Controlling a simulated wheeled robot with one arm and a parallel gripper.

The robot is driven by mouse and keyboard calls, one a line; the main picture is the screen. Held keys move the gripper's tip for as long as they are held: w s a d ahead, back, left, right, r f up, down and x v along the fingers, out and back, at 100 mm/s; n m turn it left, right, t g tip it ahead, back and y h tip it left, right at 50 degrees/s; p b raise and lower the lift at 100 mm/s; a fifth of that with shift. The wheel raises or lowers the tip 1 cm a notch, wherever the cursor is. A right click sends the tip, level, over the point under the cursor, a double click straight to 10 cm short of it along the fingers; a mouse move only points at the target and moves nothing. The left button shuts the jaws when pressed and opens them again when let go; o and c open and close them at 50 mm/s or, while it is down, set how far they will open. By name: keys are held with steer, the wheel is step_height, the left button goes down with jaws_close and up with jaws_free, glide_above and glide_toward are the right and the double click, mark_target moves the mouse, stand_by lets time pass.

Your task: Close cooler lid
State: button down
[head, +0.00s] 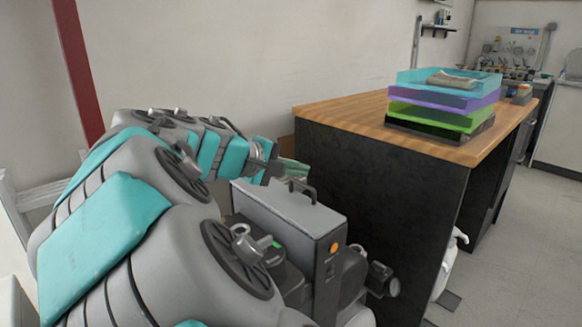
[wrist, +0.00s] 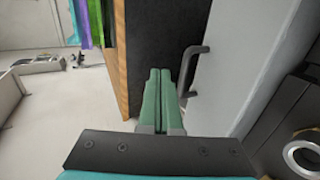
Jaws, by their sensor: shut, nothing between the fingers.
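A grey boxy unit (head: 278,218) with a dark handle (head: 300,188) on its upper edge stands at the lower centre of the head view. It appears to be the cooler, but I cannot tell which part is its lid or how far open it is. In the wrist view its pale grey panel (wrist: 237,58) fills the right side, with the dark handle (wrist: 190,72) along its left edge. My gripper (wrist: 159,74) has its green fingers shut and empty, just left of the handle. In the head view the fingers (head: 292,168) show partly behind the unit.
A wood-topped black cabinet (head: 375,195) stands right behind the unit, close to my gripper. Stacked coloured trays (head: 440,103) sit on its top. Dark machine parts (head: 352,268) lie beside the unit. Open floor (head: 535,240) is at the right.

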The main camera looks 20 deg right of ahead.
steer(key=shift+w+d+f, duration=0.2)
steer(key=shift+d+f, duration=0.25)
steer(key=shift+d, duration=0.05)
stand_by(0.4)
